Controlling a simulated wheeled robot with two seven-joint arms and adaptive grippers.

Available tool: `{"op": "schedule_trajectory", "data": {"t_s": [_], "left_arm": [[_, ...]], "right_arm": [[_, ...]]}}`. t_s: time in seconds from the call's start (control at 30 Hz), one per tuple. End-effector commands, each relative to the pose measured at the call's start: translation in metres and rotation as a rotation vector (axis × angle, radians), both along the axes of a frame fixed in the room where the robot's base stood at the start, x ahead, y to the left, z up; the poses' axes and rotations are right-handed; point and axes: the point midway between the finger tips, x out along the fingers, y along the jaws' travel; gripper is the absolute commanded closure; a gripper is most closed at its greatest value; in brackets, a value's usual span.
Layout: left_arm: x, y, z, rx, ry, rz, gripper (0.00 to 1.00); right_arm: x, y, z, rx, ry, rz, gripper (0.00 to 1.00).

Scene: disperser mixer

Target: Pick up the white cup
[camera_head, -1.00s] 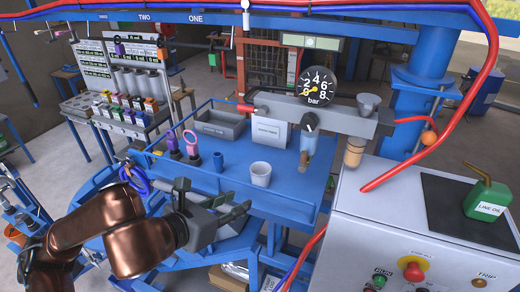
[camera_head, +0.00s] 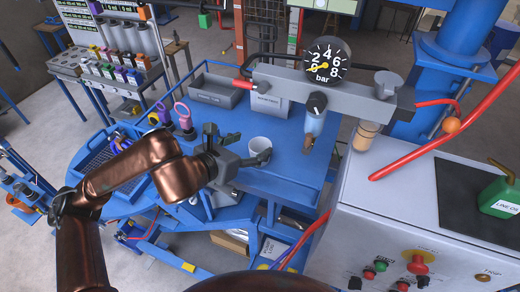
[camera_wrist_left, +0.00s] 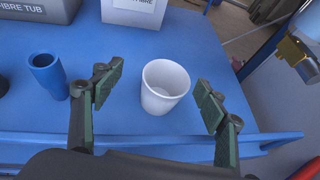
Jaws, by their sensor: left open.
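The white cup (camera_head: 260,147) stands upright on the blue table (camera_head: 285,176) in the head view. In the left wrist view the cup (camera_wrist_left: 164,86) appears between and just beyond the two fingertips, apart from both. My left gripper (camera_head: 250,148) is open and empty at the table's near edge. Its fingers also show in the left wrist view (camera_wrist_left: 158,95), with green pads on either side of the cup. In the head view the gripper partly covers the cup's lower left side. My right gripper is not in view.
A grey fibre tub (camera_head: 217,92) and a white box (camera_head: 268,103) stand behind. A raised blue rim (camera_wrist_left: 190,139) runs along the near edge. The pressure gauge unit (camera_head: 325,90) is at the right.

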Motion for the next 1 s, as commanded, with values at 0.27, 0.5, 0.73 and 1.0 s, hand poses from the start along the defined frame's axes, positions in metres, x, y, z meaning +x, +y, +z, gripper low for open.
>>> {"op": "schedule_trajectory", "data": {"t_s": [0.27,0.5,0.73,1.0], "left_arm": [[0.019,-0.022,-0.018,0.001,0.003,0.0,0.33],[0.029,-0.03,-0.027,0.0,0.001,-0.003,0.33],[0.029,-0.029,-0.027,0.0,0.0,-0.003,0.39],[0.029,-0.029,-0.027,0.0,0.0,-0.002,0.57]], "right_arm": [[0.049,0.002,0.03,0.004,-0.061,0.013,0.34],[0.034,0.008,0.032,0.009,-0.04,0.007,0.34],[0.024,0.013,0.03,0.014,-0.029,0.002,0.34],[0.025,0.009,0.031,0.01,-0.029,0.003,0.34]]}}
